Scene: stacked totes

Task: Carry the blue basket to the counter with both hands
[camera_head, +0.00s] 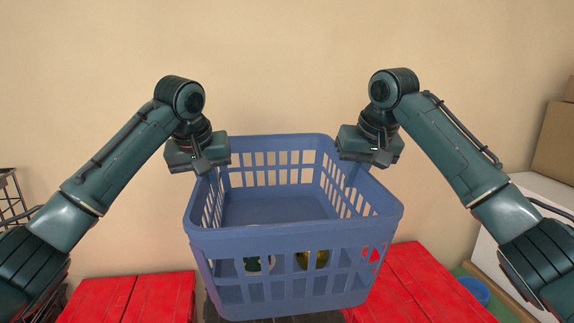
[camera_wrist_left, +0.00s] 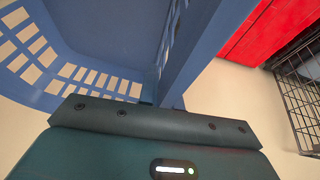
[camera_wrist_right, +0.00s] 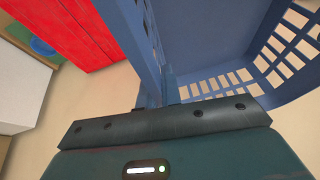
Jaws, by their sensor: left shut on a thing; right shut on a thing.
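The blue basket (camera_head: 290,236) hangs in the middle of the head view, tilted so that its open top and empty inside floor show. My left gripper (camera_head: 207,168) is shut on the basket's left side rim. My right gripper (camera_head: 357,163) is shut on the right side rim. In the left wrist view the basket wall (camera_wrist_left: 205,45) runs into the jaws, and in the right wrist view the other wall (camera_wrist_right: 150,85) does the same. The fingertips are mostly hidden by the rim and the gripper bodies. The counter cannot be made out for certain.
Red surfaces lie below the basket at the left (camera_head: 140,298) and right (camera_head: 420,285). A white surface (camera_head: 540,200) with cardboard boxes (camera_head: 555,145) stands at the right, near a blue round container (camera_head: 475,290). A black wire rack (camera_head: 12,200) is at the far left. A plain wall is behind.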

